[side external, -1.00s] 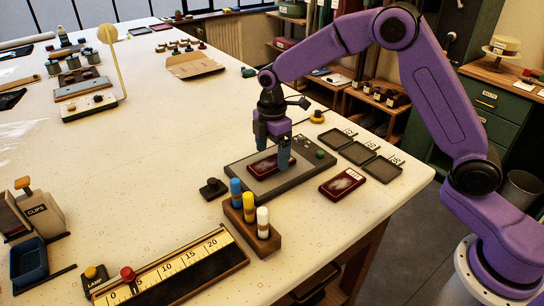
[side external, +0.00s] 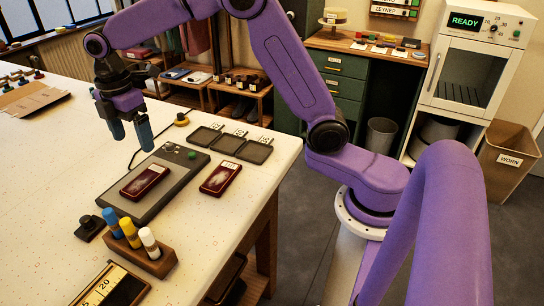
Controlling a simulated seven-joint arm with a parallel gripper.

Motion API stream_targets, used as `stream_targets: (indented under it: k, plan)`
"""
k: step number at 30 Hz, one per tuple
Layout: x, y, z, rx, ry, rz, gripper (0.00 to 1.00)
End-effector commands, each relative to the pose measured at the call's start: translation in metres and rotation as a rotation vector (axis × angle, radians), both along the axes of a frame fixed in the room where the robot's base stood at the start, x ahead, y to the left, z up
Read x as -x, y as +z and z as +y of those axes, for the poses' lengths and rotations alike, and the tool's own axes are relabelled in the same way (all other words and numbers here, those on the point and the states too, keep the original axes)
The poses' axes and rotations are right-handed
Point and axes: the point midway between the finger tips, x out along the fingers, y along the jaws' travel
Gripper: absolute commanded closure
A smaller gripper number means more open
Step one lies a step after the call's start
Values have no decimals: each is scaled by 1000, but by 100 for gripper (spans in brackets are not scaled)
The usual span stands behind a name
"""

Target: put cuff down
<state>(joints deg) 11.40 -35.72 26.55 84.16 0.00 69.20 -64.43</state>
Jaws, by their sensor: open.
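Two dark red flat pieces with pale markings look like the cuffs. One cuff (side external: 146,181) lies on a low grey device (side external: 160,199) with a green button. The other cuff (side external: 220,177) lies flat on the table just right of that device. My gripper (side external: 132,139) is open and empty, its blue fingers pointing down. It is raised beyond the device, above and behind the cuff, touching neither cuff.
Several dark shallow trays (side external: 229,145) with small cards sit behind the cuffs. A wooden block (side external: 144,258) with blue, yellow and white cylinders and a black knob (side external: 90,225) stand in front.

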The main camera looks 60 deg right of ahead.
Motion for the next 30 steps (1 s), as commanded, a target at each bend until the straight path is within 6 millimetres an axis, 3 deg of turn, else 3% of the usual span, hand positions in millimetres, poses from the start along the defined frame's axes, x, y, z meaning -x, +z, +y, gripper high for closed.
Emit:
stream_targets:
  k: [7,14,24,30]
  plan:
    - [84,9,7,-6,-101,-6,11]
    - [174,7,-6,-14,-214,-10,11]
    - [298,-13,-59,-26,-374,-8,11]
    - [337,-25,-85,-30,-435,-5,11]
